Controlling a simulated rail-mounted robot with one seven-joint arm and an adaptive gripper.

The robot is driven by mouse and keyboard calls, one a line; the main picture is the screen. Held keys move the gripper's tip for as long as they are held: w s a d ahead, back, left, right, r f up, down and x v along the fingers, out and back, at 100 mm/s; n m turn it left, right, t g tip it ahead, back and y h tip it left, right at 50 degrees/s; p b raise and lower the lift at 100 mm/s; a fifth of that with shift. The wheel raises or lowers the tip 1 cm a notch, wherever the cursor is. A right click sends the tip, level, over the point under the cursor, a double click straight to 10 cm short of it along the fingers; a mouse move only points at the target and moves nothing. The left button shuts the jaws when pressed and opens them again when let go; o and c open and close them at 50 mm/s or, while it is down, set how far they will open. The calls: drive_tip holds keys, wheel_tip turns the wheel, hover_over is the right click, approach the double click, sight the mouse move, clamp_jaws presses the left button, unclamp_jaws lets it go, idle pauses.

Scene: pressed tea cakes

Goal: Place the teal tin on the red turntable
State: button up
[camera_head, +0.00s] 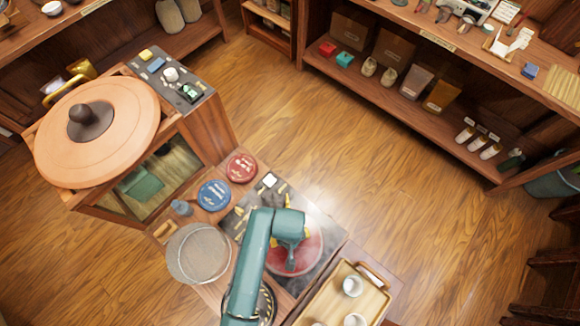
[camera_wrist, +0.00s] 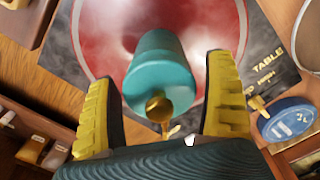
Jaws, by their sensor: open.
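The teal tin (camera_wrist: 160,70) with a brass knob shows in the wrist view, between the yellow-padded fingers of my gripper (camera_wrist: 162,68). The fingers are open, with a narrow gap on each side of the tin. The tin is over the red turntable (camera_wrist: 105,35), within its pale rim; its contact with the disc is hidden. In the head view, the red turntable (camera_head: 312,252) is partly covered by my teal arm, and I cannot make out the tin there.
A dark mat (camera_head: 238,218) lies around the turntable. A blue round tin (camera_head: 214,194), a red round tin (camera_head: 241,167) and a mesh basket (camera_head: 200,253) are nearby on the left. A wooden tray (camera_head: 330,296) with white cups stands to the lower right.

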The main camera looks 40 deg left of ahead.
wheel_tip(320, 180, up, 11)
drive_tip(key=shift+r+p, duration=0.1)
drive_tip(key=shift+p, duration=0.7)
